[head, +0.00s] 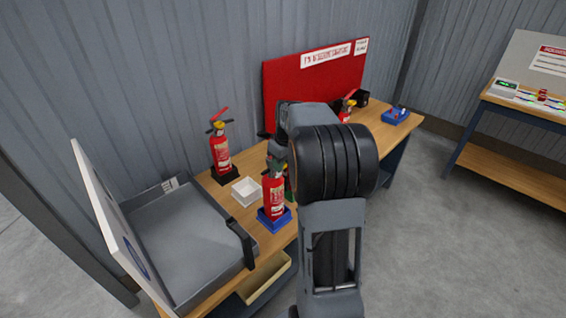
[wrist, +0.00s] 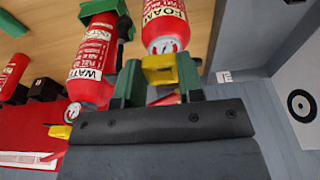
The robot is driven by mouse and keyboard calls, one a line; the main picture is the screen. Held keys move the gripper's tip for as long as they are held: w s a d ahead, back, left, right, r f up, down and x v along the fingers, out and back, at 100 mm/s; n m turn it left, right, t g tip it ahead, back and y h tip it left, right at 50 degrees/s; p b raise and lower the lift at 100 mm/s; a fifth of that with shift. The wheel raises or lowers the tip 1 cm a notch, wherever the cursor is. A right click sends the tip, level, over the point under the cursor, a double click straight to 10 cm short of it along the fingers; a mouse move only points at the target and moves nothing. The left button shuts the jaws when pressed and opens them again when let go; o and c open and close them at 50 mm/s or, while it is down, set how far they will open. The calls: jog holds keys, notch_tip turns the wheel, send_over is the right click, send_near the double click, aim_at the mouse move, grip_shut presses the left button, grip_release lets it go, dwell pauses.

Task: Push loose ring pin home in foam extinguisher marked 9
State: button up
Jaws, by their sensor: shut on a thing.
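The foam extinguisher (head: 273,198) stands upright on a blue base (head: 274,220) at the bench's front edge. In the wrist view its red body (wrist: 165,28) shows a FOAM label and a round gauge; I cannot read a number 9. My gripper (wrist: 160,80) has green fingers, one on each side of a yellow piece (wrist: 160,68) at the extinguisher's top. The gripper is shut on this piece, which looks like the ring pin. How deep the pin sits is hidden. In the head view my arm covers most of the extinguisher's top.
A WATER extinguisher (wrist: 92,58) on a green base is close beside it. Another extinguisher (head: 221,155) stands on a black base further left, near a white box (head: 247,191). A grey open case (head: 185,240) fills the bench's left end. A red board (head: 314,80) stands behind.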

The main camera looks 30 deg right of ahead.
jog(key=o, duration=1.1)
notch_tip(320, 180, up, 14)
jog(key=s, duration=0.2)
notch_tip(320, 180, down, 7)
jog(key=s+a+m, duration=0.2)
jog(key=a+m, duration=0.1)
jog(key=m, duration=0.1)
jog(key=shift+s+a+f+n+t, duration=0.4)
jog(key=shift+s+a+f, duration=0.4)
jog(key=shift+s+a, duration=1.75)
jog(key=shift+s+a+f+n+t, duration=0.35)
jog(key=shift+s+a+f, duration=0.4)
jog(key=shift+s+a, duration=1.75)
jog(key=shift+s+a+f+n+t, duration=0.25)
jog(key=shift+s+a+f+t, duration=0.4)
jog(key=shift+s+a, duration=1.9)
